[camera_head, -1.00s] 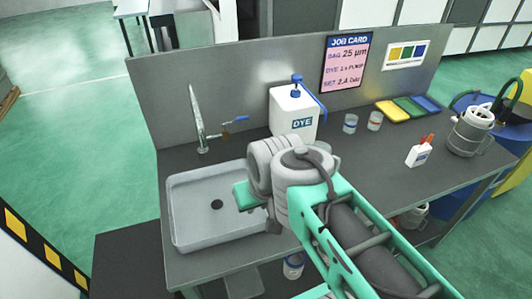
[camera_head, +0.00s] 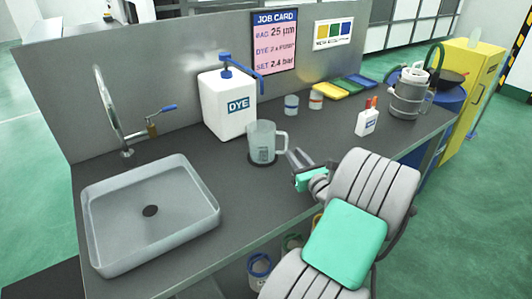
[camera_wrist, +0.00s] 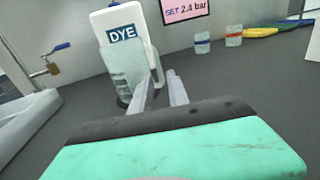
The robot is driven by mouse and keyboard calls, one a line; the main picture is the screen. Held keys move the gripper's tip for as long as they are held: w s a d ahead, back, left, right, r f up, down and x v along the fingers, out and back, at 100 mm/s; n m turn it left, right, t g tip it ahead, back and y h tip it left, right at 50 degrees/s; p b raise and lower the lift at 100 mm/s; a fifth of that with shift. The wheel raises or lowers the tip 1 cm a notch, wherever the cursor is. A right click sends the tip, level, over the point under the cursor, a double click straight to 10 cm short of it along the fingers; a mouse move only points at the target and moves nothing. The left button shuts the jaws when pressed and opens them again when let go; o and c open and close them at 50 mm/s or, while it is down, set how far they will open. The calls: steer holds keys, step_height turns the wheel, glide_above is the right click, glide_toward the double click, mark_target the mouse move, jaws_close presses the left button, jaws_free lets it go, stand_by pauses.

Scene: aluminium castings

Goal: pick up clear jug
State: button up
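The clear jug (camera_head: 260,145) stands upright on a dark round pad (camera_head: 278,160) on the grey bench, in front of the white DYE container. Its handle is on the right side, facing my gripper (camera_head: 296,157). In the wrist view the jug (camera_wrist: 121,75) is left of centre, ahead of the fingers, with its handle near the fingertips. My gripper (camera_wrist: 160,72) is open, with a gap between its two fingers and nothing held. I cannot tell whether a fingertip touches the handle.
A sink (camera_head: 150,235) with a tap (camera_head: 112,115) is at the left. The DYE container (camera_head: 228,108) stands close behind the jug. Small cups (camera_head: 315,99), a bottle (camera_head: 367,120) and a grey pot (camera_head: 408,98) stand to the right. Tubs (camera_head: 259,270) sit below the bench.

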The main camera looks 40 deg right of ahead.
mark_target(287, 145)
steer(key=x, duration=0.6)
steer(key=shift+w+r, duration=0.25)
steer(key=shift+w, duration=0.15)
steer(key=shift+c, duration=0.2)
jaws_close()
stand_by(0.6)
